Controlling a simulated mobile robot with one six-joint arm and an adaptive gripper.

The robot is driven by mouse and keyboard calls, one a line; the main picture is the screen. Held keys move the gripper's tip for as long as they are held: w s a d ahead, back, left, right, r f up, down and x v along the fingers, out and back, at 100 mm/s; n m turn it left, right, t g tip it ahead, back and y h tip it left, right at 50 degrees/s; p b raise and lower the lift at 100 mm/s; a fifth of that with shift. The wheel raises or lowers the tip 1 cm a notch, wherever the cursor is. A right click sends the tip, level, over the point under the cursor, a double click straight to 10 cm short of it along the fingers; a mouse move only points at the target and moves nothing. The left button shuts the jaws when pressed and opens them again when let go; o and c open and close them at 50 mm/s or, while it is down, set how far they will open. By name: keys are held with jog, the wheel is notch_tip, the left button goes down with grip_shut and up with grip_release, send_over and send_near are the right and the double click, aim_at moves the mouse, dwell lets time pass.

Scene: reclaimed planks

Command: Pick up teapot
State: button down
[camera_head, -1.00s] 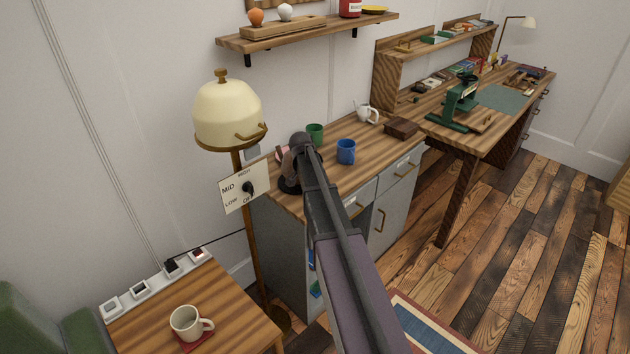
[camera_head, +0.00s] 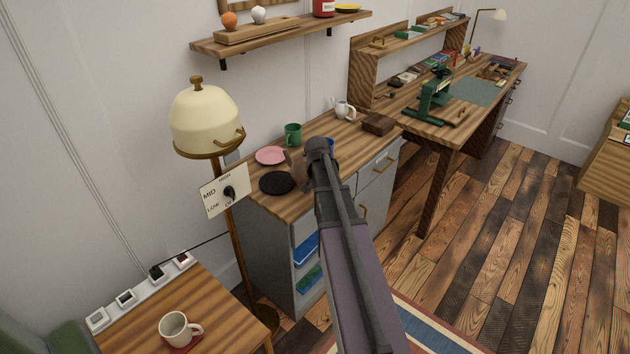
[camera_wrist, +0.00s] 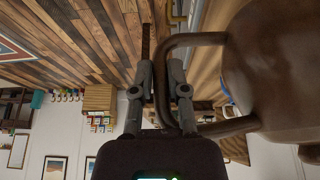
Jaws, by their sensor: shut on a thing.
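A brown teapot (camera_wrist: 282,75) fills the right side of the wrist view, turned sideways in the picture. My gripper (camera_wrist: 159,80) is shut on its looped handle (camera_wrist: 176,42). In the head view only a small brown part of the teapot (camera_head: 297,165) shows beside my arm, above the cabinet top. A round black mat (camera_head: 277,183) lies bare on the cabinet top to the left of the teapot.
The wooden cabinet top (camera_head: 257,206) also holds a pink plate (camera_head: 270,155), a green mug (camera_head: 293,134), a mostly hidden blue mug (camera_head: 331,145), a white pot (camera_head: 345,110) and a brown box (camera_head: 378,123). A lamp (camera_head: 205,120) stands left; a shelf (camera_head: 285,36) hangs above.

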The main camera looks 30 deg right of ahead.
jog(key=shift+s+d+r, duration=0.1)
jog(key=shift+s+d, duration=0.45)
jog(key=shift+s, duration=0.15)
jog(key=shift+s+d+r, duration=0.1)
jog(key=shift+s+d, duration=0.4)
jog(key=shift+s, duration=0.2)
jog(key=shift+w, duration=0.1)
jog(key=shift+a, duration=0.1)
